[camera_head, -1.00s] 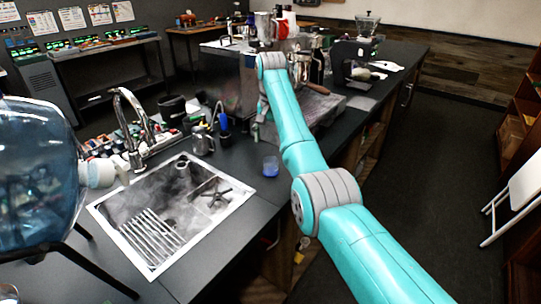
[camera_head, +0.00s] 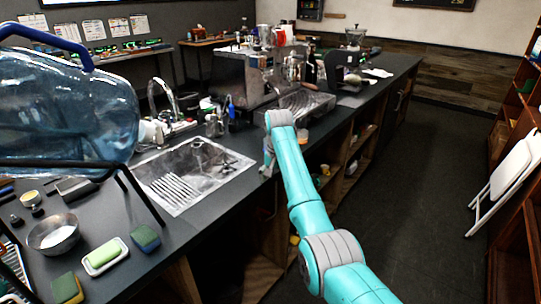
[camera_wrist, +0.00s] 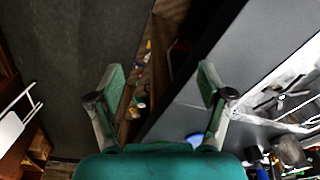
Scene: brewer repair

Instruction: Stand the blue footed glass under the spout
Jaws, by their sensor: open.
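My gripper (camera_wrist: 160,85) is open and empty in the wrist view, with its two fingers spread wide over the counter's edge and the floor. A blue round thing, likely the blue glass (camera_wrist: 195,139), shows on the dark counter close to the base of the right finger, partly hidden by my gripper body. In the head view my gripper (camera_head: 267,166) hangs at the counter edge by the sink, and I cannot make out the glass there. A white spout (camera_head: 150,131) sticks out of the big blue bottle (camera_head: 62,105), which lies on a dark stand at left.
The sink (camera_head: 190,175) is set in the counter beside the spout, and also shows in the wrist view (camera_wrist: 285,90). A bowl (camera_head: 53,234) and sponges (camera_head: 145,237) lie at the near left. The coffee machine (camera_head: 245,75) stands farther back. The floor at right is open.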

